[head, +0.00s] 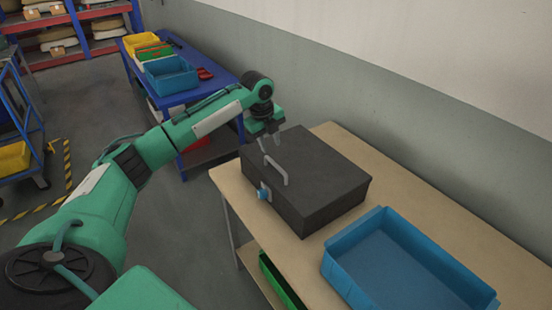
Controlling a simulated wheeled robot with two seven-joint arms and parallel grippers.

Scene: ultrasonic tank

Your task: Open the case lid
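The dark grey case (318,170) sits on a wooden-topped table, with its lid shut. A light grey handle (276,171) stands on the side of the lid towards the lower left. A round blue knob (264,192) is on the case's side wall below the handle. My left gripper (271,146) hangs over the far left part of the lid, just beyond the handle. Its fingers look spread and empty. I cannot tell whether a fingertip touches the lid or handle. My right gripper is not in view.
A blue tray (338,270) stands close to the case on the wooden table (345,133). A green bin (281,282) is below. A grey wall runs behind. A blue table (196,97) with bins stands farther back. Bare tabletop lies right of the case.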

